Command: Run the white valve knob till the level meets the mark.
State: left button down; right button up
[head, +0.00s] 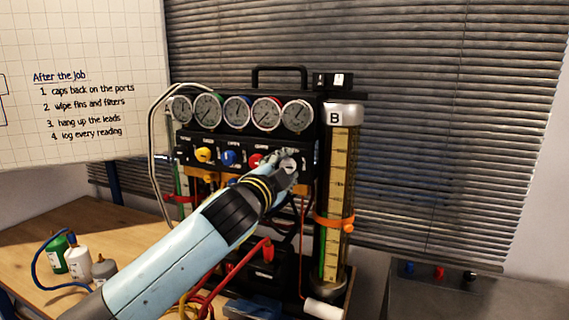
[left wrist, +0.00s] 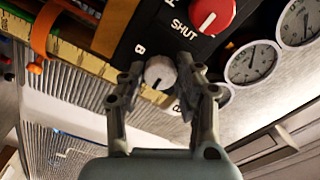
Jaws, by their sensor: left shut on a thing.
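The white valve knob (left wrist: 160,72) sits between the two fingers of my left gripper (left wrist: 158,88) in the left wrist view, with a dark pointer line on its face. In the head view my left gripper (head: 287,168) is at the right end of the valve row and largely covers the knob. The gripper is shut on it. The tall tube marked B (head: 342,170) stands right of the panel with a yellow scale. An orange band (head: 334,223) circles it as a mark. Green shows low in the tube; its exact top is hard to tell. My right gripper is not in view.
Yellow (head: 204,155), blue (head: 229,158) and red (head: 256,160) knobs sit left of my gripper, below a row of dial gauges (head: 237,112). Several small bottles (head: 78,262) stand on the wooden bench at left.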

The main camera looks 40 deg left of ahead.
pick_arm(q)
jog(key=shift+m, duration=0.6)
jog(key=c, duration=0.9)
grip_release()
jog(key=shift+c, duration=0.2)
jog(key=shift+s+d+f, duration=0.1)
jog(key=shift+s+d, duration=0.05)
jog(key=shift+s, duration=0.3)
jog(key=v, duration=1.1)
